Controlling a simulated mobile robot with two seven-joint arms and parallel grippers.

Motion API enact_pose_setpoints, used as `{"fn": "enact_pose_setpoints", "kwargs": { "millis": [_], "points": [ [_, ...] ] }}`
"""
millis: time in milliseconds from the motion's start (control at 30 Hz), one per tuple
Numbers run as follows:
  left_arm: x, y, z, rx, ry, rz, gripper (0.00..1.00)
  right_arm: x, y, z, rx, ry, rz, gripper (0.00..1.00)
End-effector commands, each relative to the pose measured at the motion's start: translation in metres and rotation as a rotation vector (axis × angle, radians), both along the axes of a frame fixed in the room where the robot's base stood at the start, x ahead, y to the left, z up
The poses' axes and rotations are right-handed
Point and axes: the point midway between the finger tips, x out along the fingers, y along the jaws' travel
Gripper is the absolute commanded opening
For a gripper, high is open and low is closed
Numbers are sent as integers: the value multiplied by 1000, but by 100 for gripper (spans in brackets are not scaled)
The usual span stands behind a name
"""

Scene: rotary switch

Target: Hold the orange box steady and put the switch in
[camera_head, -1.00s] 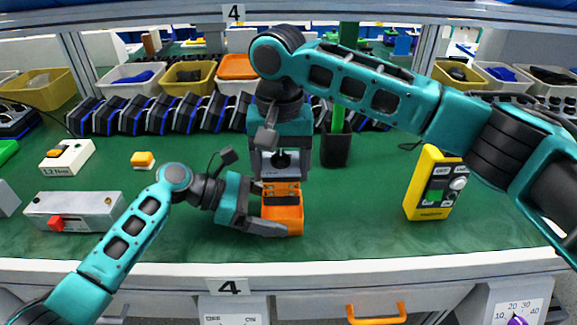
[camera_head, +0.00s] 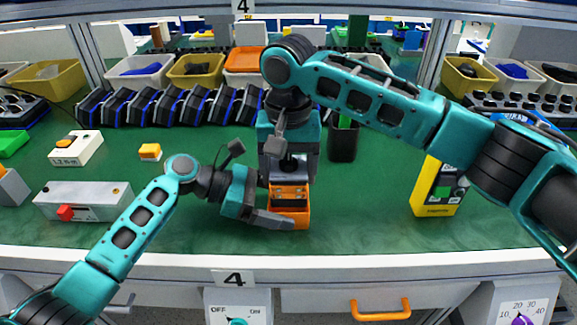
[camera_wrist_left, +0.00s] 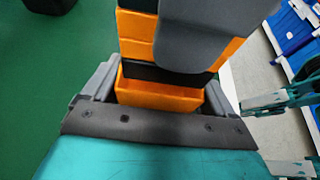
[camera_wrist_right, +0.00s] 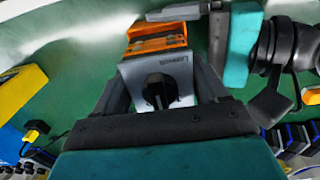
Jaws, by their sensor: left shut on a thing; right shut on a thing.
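The orange box (camera_head: 290,218) stands on the green bench top near the front edge. My left gripper (camera_head: 276,212) is shut on it from the left, and the left wrist view shows its orange wall (camera_wrist_left: 160,95) between the fingers. My right gripper (camera_head: 289,168) is directly above the box, shut on the switch. In the right wrist view the switch (camera_wrist_right: 183,80) is a grey block with a black knob (camera_wrist_right: 160,91), close against the orange box (camera_wrist_right: 155,42). How far the switch sits in the box cannot be told.
A yellow meter (camera_head: 428,197) stands to the right. A dark cup (camera_head: 343,144) and a row of black-blue units are behind. Bare bench lies right of the box.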

Motion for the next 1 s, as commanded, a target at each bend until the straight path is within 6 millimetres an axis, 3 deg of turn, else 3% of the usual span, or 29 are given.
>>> {"fn": "enact_pose_setpoints", "kwargs": {
  "millis": [400, 1000],
  "points": [
    [0, 0, 0, 0, 0, 0, 55, 0, 0, 0, 1, -2, 0, 34],
    [0, 0, 0, 0, 0, 0, 55, 0, 0, -17, 1, -1, 0, 34]
  ]
}}
